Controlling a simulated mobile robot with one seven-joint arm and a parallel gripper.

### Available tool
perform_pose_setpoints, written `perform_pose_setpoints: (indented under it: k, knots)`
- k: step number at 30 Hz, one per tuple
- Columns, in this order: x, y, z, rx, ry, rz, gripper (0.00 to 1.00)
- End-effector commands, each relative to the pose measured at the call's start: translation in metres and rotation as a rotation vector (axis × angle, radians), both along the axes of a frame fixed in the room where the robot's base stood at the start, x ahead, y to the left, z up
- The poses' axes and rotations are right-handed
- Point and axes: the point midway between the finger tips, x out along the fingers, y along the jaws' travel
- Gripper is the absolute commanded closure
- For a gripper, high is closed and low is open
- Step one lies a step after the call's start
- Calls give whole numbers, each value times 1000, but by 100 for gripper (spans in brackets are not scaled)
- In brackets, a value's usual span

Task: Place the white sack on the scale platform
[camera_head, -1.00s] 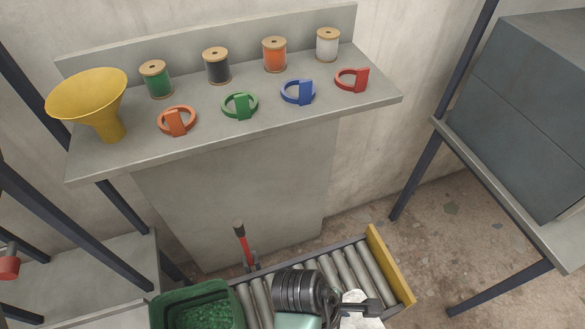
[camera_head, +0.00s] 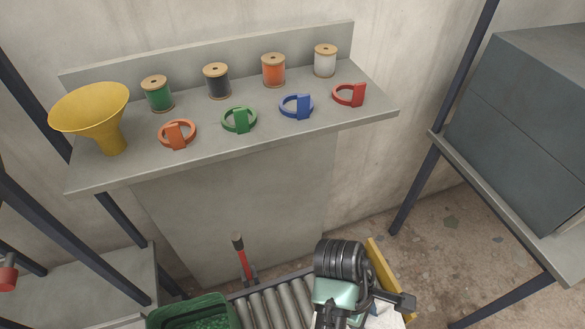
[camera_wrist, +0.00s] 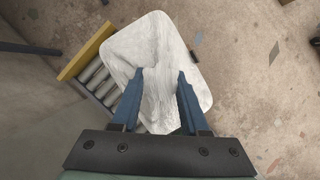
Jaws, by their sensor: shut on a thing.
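The white sack (camera_wrist: 190,65) is between the two blue fingers of my gripper (camera_wrist: 160,76) in the wrist view. The fingers are shut on a gathered fold of it. The sack spreads out beyond the fingertips, over the right part of the roller track and the bare floor. In the head view only a small white part of the sack (camera_head: 386,319) shows at the bottom edge, mostly hidden by my arm. I cannot pick out a scale platform in either view.
The roller track (camera_head: 268,303) has a yellow end plate (camera_head: 380,262), a red-handled lever (camera_head: 243,259) and a green bin (camera_head: 193,312). Behind, a grey shelf (camera_head: 210,150) holds a yellow funnel (camera_head: 97,112), spools and coloured rings. A grey box (camera_head: 525,125) stands at right.

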Motion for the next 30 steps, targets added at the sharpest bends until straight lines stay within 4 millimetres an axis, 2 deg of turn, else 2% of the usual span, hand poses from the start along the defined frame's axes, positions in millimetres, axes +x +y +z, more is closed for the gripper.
perform_pose_setpoints:
  k: [7, 20, 26, 30]
  knots:
    - [23, -11, 14, 2, -4, -209, 100]
    - [38, -8, 21, 3, -2, -407, 100]
    - [50, 6, 23, 5, 0, -576, 100]
    - [56, 27, 21, 3, 0, -717, 100]
